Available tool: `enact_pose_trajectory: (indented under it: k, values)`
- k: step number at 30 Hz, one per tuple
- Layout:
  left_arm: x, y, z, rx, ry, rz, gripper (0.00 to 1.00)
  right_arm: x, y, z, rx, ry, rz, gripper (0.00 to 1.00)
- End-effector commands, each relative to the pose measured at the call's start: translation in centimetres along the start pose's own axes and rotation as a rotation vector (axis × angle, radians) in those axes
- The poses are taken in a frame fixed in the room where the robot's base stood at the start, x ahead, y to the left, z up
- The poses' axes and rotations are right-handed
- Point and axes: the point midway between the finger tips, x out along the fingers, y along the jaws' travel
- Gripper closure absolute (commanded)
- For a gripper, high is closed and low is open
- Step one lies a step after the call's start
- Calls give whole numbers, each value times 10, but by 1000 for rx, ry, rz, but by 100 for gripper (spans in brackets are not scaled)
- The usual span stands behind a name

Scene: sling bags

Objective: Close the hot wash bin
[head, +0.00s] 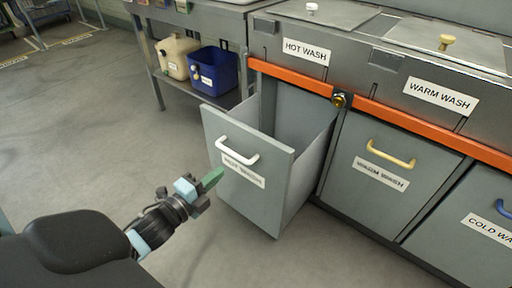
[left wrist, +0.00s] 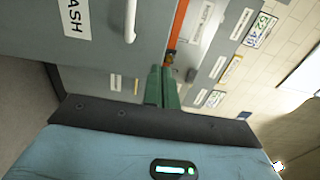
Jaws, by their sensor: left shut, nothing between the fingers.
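The hot wash bin (head: 247,165) is a grey pull-out bin with a white handle (head: 237,152) and a label on its front. It stands tilted out from the cabinet, its inside showing, below the HOT WASH sign (head: 305,51). My left gripper (head: 212,179) is in front of the bin's front panel, near the left of its label, its green fingers shut and empty. I cannot tell if it touches the panel. In the left wrist view the green fingers (left wrist: 162,87) are together, and the white handle (left wrist: 130,20) shows above them. My right gripper is not in view.
The warm wash bin (head: 387,172) with a yellow handle is shut to the right. An orange rail (head: 420,125) runs along the cabinet. A blue tub (head: 214,70) and a cream container (head: 177,57) sit on a shelf at the back. The floor at left is clear.

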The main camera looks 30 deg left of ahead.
Motion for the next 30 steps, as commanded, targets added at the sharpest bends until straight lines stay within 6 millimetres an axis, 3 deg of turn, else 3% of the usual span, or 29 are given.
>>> enact_pose_trajectory:
  k: [7, 24, 30]
  values:
    - [19, 0, 0, -4, 0, -2, 100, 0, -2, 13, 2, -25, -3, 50]
    - [108, 2, 0, -4, -1, 1, 100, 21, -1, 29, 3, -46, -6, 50]
    - [130, 2, 0, -5, -1, 3, 100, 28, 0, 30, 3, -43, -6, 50]
